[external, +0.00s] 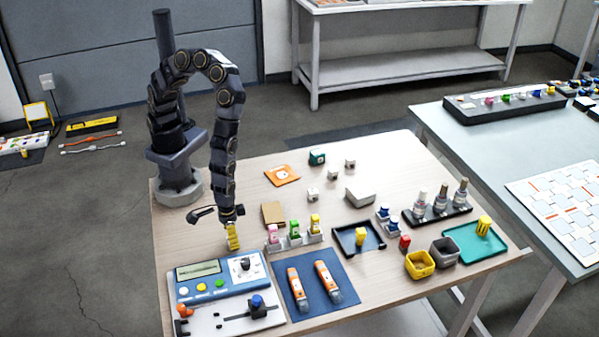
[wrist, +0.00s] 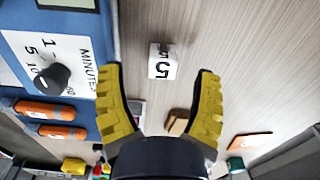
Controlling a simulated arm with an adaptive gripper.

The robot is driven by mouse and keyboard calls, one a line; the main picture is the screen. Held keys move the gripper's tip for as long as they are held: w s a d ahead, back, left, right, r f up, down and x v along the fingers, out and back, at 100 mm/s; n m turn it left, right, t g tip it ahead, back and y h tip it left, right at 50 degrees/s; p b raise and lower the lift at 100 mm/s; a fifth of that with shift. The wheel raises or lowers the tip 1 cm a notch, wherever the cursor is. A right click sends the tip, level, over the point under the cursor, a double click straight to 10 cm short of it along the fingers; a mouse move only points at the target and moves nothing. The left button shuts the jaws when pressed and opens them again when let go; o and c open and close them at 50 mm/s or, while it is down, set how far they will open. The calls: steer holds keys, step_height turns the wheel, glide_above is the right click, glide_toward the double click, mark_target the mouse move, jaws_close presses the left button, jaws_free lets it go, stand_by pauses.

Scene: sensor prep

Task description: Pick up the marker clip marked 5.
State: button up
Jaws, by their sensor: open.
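The marker clip marked 5 (wrist: 162,62) is a small white block with a black 5 on its face, on the wood-grain table in the wrist view. My gripper has yellow ribbed fingers (wrist: 157,75), spread wide, one to each side of the clip in the picture. Nothing is held, and clear gaps show between clip and fingers. I cannot tell the height between them. In the external view my gripper (external: 233,240) points down over the table, just behind the blue timer device. I cannot make out the clip marked 5 there.
The blue device (external: 226,277) with a minutes dial (wrist: 52,79) is close by. A tan pad (external: 273,213) and a rack of coloured bottles (external: 294,240) stand to the right. Several small white blocks (external: 313,194) are further back. Orange tubes (external: 328,281) lie on a blue mat.

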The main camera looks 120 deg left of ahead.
steer(key=shift+a+f, duration=0.25)
steer(key=shift+f, duration=0.25)
steer(key=shift+d+f, duration=0.15)
steer(key=shift+f, duration=0.95)
steer(key=c, duration=0.9)
steer(key=shift+c, duration=0.3)
